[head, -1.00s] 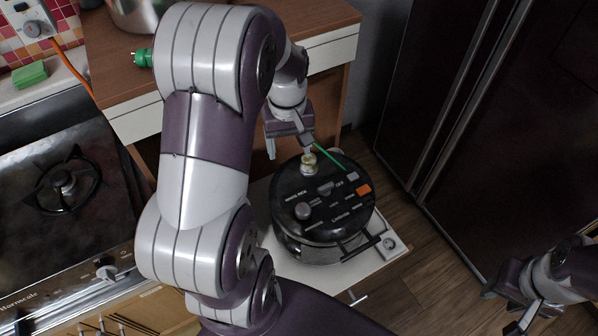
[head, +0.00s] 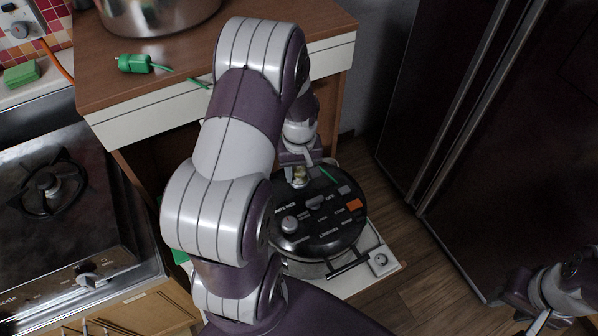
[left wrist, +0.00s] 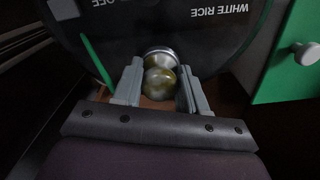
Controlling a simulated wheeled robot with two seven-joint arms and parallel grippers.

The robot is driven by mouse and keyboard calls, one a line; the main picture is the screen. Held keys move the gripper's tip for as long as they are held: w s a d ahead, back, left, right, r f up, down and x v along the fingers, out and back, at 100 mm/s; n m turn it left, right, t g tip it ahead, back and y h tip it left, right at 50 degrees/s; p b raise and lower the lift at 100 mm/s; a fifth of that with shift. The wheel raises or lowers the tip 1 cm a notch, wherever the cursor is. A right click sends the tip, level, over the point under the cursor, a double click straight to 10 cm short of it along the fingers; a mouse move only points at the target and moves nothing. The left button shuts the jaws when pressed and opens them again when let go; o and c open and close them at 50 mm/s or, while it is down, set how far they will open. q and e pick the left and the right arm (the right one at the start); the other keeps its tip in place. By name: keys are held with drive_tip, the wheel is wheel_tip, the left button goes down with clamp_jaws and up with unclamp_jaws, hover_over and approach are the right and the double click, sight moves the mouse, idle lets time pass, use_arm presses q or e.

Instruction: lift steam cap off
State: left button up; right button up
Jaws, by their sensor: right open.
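The steam cap (left wrist: 160,78) is a small round brass and silver knob on the black lid of the rice cooker (head: 330,225). In the head view the cap (head: 299,177) shows at the lid's far left edge. My left gripper (head: 298,172) is over it. In the left wrist view my left gripper (left wrist: 159,85) has one finger on each side of the cap, with narrow gaps visible, so it looks open around the cap. My right gripper (head: 527,318) is open and empty at the lower right, far from the cooker.
The cooker stands on a pale pull-out shelf (head: 380,264). A thin green strip (head: 328,174) lies close to the cap. A wooden counter (head: 255,50) with a pot (head: 155,12) and green plug (head: 133,64) is behind. A stove (head: 50,230) is left, a dark fridge (head: 500,120) right.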

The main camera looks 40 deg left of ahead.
sight(301, 173)
use_arm(q)
drive_tip(key=c, duration=0.4)
drive_tip(key=shift+r, duration=0.4)
drive_tip(key=r, duration=0.2)
drive_tip(key=d+r, duration=0.1)
drive_tip(key=r, duration=0.1)
drive_tip(key=shift+s, duration=0.2)
drive_tip(key=s+d+r, duration=0.1)
drive_tip(key=d+r, duration=0.1)
drive_tip(key=d, duration=0.1)
drive_tip(key=s+d+r+p, duration=0.1)
drive_tip(key=s+d+r, duration=0.1)
drive_tip(key=d, duration=0.1)
drive_tip(key=s+d+r, duration=0.2)
drive_tip(key=d, duration=0.1)
drive_tip(key=shift+d+r, duration=0.1)
drive_tip(key=shift+d, duration=0.05)
